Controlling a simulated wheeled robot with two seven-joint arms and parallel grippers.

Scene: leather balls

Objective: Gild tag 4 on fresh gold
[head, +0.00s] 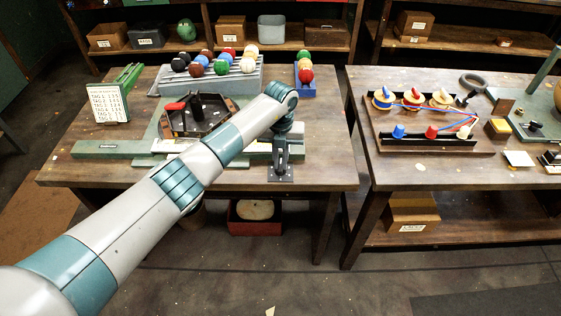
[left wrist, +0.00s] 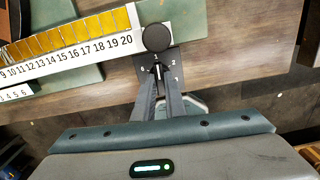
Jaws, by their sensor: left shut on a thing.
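My left gripper (head: 281,142) is at the front right of the left table, over a small dark plate (head: 281,173). In the left wrist view the fingers (left wrist: 158,72) are shut on a slim upright part of this plate's device, below its round black knob (left wrist: 156,38). The dark plate (left wrist: 171,63) bears small white digits around it. A row of gold foil squares (left wrist: 70,37) lies along a white number strip (left wrist: 75,55), beside the plate. A white card (head: 108,102) with lines of tag text stands at the table's left; its numbers are too small to read surely.
A dark tray (head: 232,123) with a red-handled piece lies behind my arm. Several coloured balls sit on a grey rack (head: 222,81), others in a blue holder (head: 305,90). A second table (head: 480,178) holds a peg board, right across a gap.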

